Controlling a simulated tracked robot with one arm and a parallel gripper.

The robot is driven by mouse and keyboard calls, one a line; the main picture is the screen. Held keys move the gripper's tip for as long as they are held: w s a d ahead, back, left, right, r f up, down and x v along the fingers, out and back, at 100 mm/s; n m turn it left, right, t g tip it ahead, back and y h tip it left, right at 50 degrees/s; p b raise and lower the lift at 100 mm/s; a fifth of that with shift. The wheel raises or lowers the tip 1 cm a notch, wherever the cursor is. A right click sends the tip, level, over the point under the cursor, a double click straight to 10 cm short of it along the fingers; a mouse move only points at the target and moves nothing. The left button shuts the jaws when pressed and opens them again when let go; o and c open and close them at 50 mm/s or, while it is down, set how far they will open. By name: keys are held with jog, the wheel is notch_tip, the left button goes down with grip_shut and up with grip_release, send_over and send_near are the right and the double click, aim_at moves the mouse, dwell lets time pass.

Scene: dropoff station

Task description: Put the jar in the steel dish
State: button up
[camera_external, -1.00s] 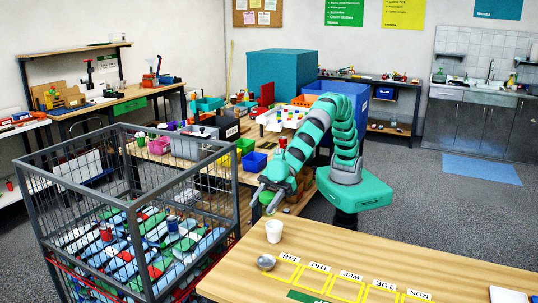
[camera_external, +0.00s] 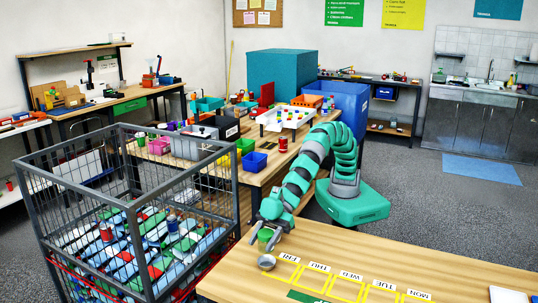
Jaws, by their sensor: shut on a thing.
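My gripper (camera_external: 269,240) is at the far left part of the near wooden table, low over its back edge. It is shut on a small green thing (camera_external: 265,235), which I take to be the jar; the fingers partly hide it. The small round steel dish (camera_external: 267,262) stands on the table just in front of and below my gripper. The held jar is above and slightly behind the dish in the picture. I cannot tell the exact gap between them.
Yellow outlined day compartments (camera_external: 345,282) lie right of the dish. A wire cage cart (camera_external: 150,220) of folded packs stands left of the near table (camera_external: 430,262). A second table (camera_external: 266,172) with bins and a red can (camera_external: 283,145) is behind.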

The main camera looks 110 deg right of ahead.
aim_at(262, 252)
jog(key=shift+f+b, duration=1.6)
jog(key=shift+f, duration=0.5)
jog(key=shift+f+b, duration=0.3)
jog(key=shift+b, duration=0.05)
jog(key=o, duration=1)
jog(key=shift+r, duration=0.15)
jog(key=shift+s+r+p, duration=0.1)
jog(key=shift+r+p, duration=0.2)
jog(key=shift+p, duration=0.05)
jog(key=b+v, duration=0.1)
jog(key=v, duration=1.1)
jog(key=shift+b, duration=0.4)
jog(key=shift+d+f, duration=0.1)
